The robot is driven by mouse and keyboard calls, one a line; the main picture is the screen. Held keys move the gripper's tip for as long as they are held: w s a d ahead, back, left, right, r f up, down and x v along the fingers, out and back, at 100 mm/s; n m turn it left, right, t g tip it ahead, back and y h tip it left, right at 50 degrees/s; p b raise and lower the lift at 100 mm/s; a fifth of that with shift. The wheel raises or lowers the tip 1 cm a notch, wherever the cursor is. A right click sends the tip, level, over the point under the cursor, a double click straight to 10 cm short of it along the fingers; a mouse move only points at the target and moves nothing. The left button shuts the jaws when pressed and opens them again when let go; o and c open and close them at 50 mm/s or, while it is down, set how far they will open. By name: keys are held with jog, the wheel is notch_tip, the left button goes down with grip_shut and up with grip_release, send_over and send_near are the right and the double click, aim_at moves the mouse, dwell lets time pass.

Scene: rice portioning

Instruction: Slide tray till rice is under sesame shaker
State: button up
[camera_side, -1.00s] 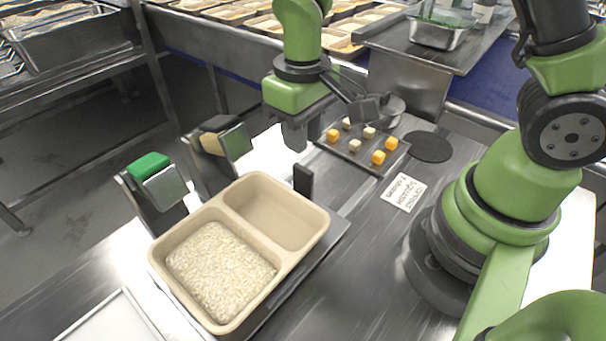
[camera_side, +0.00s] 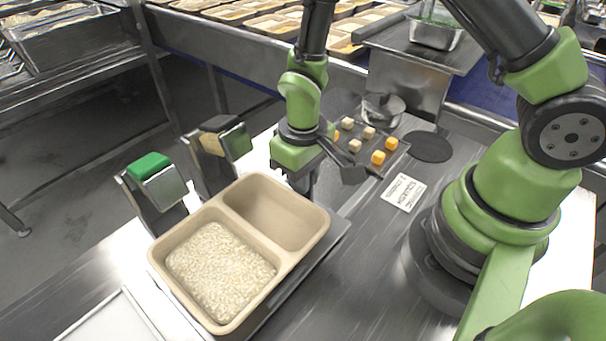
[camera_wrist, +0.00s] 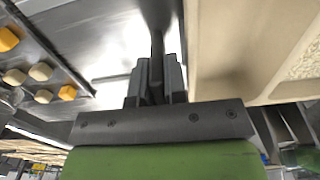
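A beige two-compartment tray (camera_side: 322,237) sits on a dark carrier plate; white rice (camera_side: 218,262) fills its near-left compartment, and the far-right one is empty. My gripper (camera_side: 303,185) is down beside the tray's far-right edge, at the carrier's black upright handle. In the wrist view the dark handle (camera_wrist: 157,50) stands between my fingers (camera_wrist: 157,85), very close to both. Whether they press on it I cannot tell. Two dispensers stand behind the tray: one green-topped (camera_side: 150,166), one with a tan and black top (camera_side: 213,140). Neither label is readable, so which holds sesame is unclear.
A small dark tray with orange and pale cubes (camera_side: 392,160) lies right of my gripper, near a black disc (camera_side: 428,147) and a printed card (camera_side: 403,192). A pale empty tray (camera_side: 118,322) is at the front left. The dispensers rise close behind the tray.

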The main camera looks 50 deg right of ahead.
grip_shut()
jog(key=d, duration=1.1)
jog(key=shift+d, duration=0.3)
jog(key=shift+o, duration=1.5)
grip_release()
notch_tip(320, 180, up, 10)
